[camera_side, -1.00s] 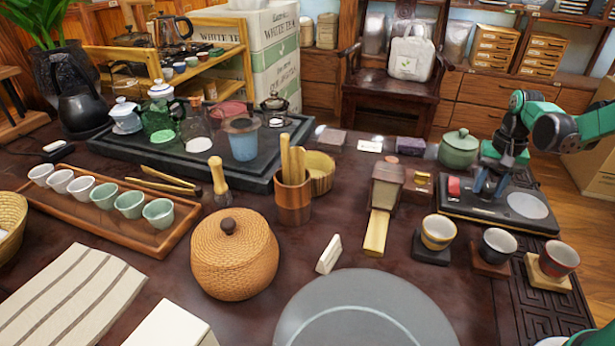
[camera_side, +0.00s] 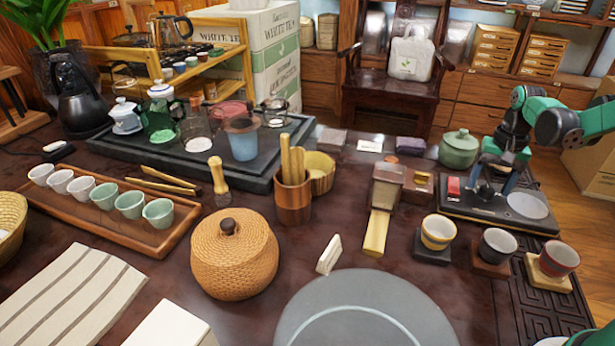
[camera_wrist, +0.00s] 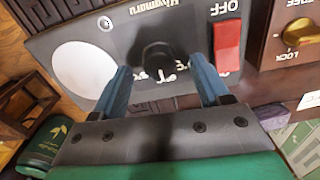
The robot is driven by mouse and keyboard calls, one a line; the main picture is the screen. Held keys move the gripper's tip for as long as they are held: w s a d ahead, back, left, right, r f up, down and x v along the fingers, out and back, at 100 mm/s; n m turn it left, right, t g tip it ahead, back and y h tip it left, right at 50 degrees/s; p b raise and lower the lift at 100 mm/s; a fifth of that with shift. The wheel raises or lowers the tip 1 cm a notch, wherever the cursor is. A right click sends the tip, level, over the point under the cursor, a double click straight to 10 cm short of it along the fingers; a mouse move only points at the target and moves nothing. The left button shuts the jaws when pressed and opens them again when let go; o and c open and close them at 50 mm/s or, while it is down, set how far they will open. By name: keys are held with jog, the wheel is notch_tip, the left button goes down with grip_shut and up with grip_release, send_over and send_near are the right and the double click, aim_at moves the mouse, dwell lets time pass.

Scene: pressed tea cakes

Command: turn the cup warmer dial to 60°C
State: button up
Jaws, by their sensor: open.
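The cup warmer (camera_side: 470,208) is a dark flat panel at the right of the table in the side view. It carries a pale round plate (camera_wrist: 88,72), a red switch (camera_wrist: 227,46) with OFF printed beside it, and a black dial (camera_wrist: 157,57) between them. My gripper (camera_side: 491,183) is over the panel with its jaws apart. In the wrist view, the two blue fingers of my gripper (camera_wrist: 160,76) stand on either side of the dial, with gaps. The printing below the dial is partly hidden, and I cannot read the dial's setting.
A wooden box with a brass latch (camera_wrist: 300,33) sits beside the warmer's switch end. A green lidded pot (camera_side: 459,150) stands behind the warmer. Three cups, yellow (camera_side: 438,232), dark (camera_side: 497,245) and red (camera_side: 558,258), stand in front on small coasters.

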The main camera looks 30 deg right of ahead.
aim_at(488, 188)
notch_tip(488, 188, up, 5)
jog(key=shift+f, duration=0.1)
dwell(0.4)
jog(key=s+a+r+n+t, duration=0.2)
jog(key=a+n, duration=0.3)
jog(key=a, duration=0.4)
jog(key=s+a+r+n+t, duration=0.2)
jog(key=a+n+t, duration=0.2)
jog(key=a, duration=0.6)
jog(key=shift+a+r+n+t, duration=0.2)
jog(key=shift+r+n+t, duration=0.2)
jog(key=shift+t, duration=0.2)
